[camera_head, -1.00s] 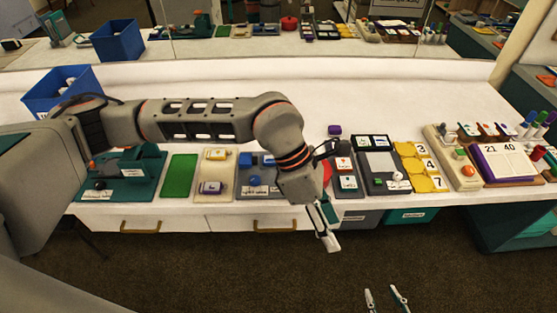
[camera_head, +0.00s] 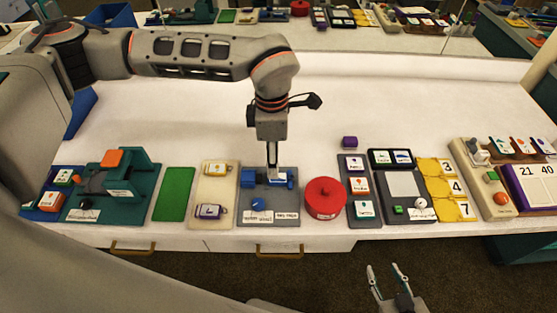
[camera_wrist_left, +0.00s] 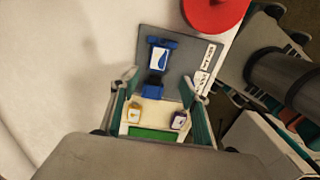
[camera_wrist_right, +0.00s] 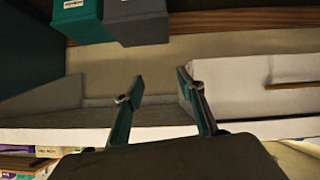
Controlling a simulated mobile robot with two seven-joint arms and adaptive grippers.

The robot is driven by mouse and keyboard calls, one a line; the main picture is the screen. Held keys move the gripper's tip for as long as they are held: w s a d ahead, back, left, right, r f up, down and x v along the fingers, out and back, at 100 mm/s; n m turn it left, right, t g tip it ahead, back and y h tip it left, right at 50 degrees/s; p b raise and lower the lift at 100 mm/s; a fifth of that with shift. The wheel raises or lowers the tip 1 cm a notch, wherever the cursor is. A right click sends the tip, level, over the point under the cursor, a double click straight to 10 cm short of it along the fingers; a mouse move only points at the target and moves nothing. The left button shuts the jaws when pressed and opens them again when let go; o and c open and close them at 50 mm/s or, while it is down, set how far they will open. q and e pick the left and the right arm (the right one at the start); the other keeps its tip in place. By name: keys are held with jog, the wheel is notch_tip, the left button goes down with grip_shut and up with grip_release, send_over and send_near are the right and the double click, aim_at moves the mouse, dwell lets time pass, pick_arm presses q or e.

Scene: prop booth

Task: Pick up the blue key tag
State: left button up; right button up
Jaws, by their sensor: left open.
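The blue key tag (camera_wrist_left: 160,57) has a pale face with a blue drop mark and sits among blue parts on a grey board (camera_wrist_left: 185,38). In the head view, blue parts (camera_head: 282,181) show on that board (camera_head: 290,217), partly hidden by my left gripper. My left gripper (camera_head: 272,165) points down over these blue parts, open and empty. In the left wrist view its fingertips (camera_wrist_left: 160,78) are spread either side of a dark blue piece, with the tag just beyond. My right gripper (camera_head: 386,267) is open and empty, out beyond the table's front edge.
A cream board (camera_head: 214,190) with yellow and purple tags and a green mat (camera_head: 175,195) lie left of the grey board. A round red lid (camera_head: 325,197) stands close on its right. The white tabletop (camera_head: 200,120) behind is clear.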

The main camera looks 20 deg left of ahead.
aim_at(281, 179)
pick_arm(q)
jog(key=shift+w, duration=0.25)
jog(key=shift+f, duration=0.2)
jog(key=shift+s+f, duration=0.25)
jog(key=shift+f, duration=0.55)
jog(key=shift+d+f, duration=0.1)
jog(key=shift+f, duration=0.3)
jog(key=f, duration=0.4)
jog(key=shift+w+d+f+p, duration=0.15)
jog(key=shift+w+d+p, duration=0.1)
jog(key=shift+p, duration=0.15)
jog(key=shift+a+f, duration=0.1)
jog(key=shift+f, duration=0.15)
jog(key=c, duration=1.1)
pick_arm(e)
jog(key=shift+r, duration=0.45)
